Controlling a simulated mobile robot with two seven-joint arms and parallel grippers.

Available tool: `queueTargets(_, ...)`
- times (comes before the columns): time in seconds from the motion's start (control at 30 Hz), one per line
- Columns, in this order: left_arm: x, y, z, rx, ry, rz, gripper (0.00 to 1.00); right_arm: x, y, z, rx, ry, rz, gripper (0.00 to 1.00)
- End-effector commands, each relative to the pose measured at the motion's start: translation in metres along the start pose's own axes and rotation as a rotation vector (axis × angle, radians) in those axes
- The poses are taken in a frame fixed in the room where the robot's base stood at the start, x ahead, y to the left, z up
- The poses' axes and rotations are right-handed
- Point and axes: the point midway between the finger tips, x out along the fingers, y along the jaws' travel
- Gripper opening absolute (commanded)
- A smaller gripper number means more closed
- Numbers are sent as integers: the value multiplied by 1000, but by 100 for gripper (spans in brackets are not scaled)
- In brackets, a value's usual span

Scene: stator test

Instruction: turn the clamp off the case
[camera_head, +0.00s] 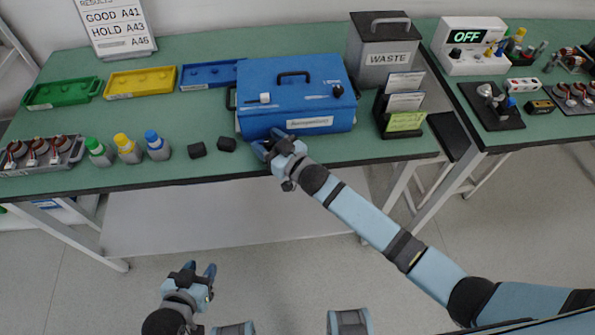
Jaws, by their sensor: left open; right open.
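The blue case (300,76) stands on the green bench top, with a dark handle on its upper side. My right gripper (267,142) is open and empty at the lower left front of the case, near the bench edge. I cannot tell whether it touches the case. My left gripper (199,269) is open and empty, low in front of the bench and away from the case.
A grey waste bin (381,60) and a card holder (406,134) stand right of the case. Two small black blocks (197,150) and several capped bottles (128,150) stand left. Coloured trays (141,82) lie behind. A second bench (500,137) at right holds a device reading OFF.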

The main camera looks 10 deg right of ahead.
Motion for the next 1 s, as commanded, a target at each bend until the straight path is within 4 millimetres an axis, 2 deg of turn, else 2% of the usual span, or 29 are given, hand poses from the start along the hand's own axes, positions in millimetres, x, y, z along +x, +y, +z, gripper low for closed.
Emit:
queueTargets(0.2, 11, -1, 17, 0, 0, 0, 43, -1, 0, 6, 7, -2, 129, 55)
queueTargets(0.8, 8, -1, 11, 0, 0, -1, 43, -109, -12, 2, -1, -6, 128, 55)
queueTargets(1.0, 8, -1, 11, 0, 0, 0, 43, -131, -15, 2, 1, -5, 128, 55)
